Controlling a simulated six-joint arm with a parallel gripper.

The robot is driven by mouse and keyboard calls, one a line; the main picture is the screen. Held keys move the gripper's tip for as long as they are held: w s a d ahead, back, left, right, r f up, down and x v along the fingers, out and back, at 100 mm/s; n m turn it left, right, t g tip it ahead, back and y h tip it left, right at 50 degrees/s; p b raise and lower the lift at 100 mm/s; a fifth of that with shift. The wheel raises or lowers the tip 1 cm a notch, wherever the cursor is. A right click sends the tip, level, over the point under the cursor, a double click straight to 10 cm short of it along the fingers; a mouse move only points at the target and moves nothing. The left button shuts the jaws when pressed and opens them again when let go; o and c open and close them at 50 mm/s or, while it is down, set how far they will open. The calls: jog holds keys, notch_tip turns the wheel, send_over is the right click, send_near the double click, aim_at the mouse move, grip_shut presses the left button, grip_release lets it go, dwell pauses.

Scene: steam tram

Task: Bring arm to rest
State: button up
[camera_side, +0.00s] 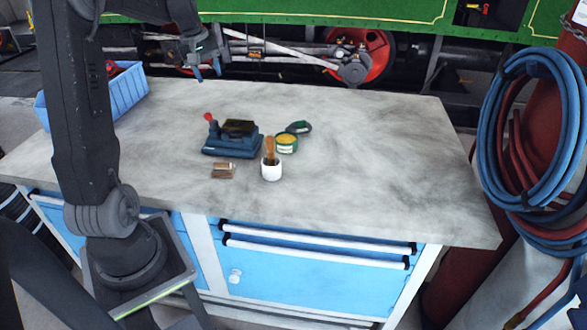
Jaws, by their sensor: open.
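My gripper (207,72) is at the upper left of the view, above the far edge of the worktop. Its fingers point down and stand apart, with nothing between them. My dark arm rises at the left and reaches over to it. The grey worktop (370,150) lies below. Nothing on the worktop touches my gripper.
On the worktop are a dark blue device (232,140) with a red knob, a white cup (271,171) holding a brush, an open green tin (286,143), its lid (299,127) and a small brown block (223,170). A blue bin (120,95) stands left. The worktop's right side is clear.

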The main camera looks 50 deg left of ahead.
jog(key=s+d+r+m+t, duration=0.1)
jog(key=d+r+m, duration=0.25)
jog(key=d, duration=0.75)
jog(key=d+r+m, duration=0.2)
jog(key=d+m, duration=0.2)
jog(key=d, duration=0.8)
jog(key=s+d+f+m+t, duration=0.2)
jog(key=s+d+m, duration=0.5)
jog(key=s+d, duration=0.4)
jog(key=d+f, duration=0.1)
jog(key=d, duration=0.2)
jog(key=shift+s, duration=0.2)
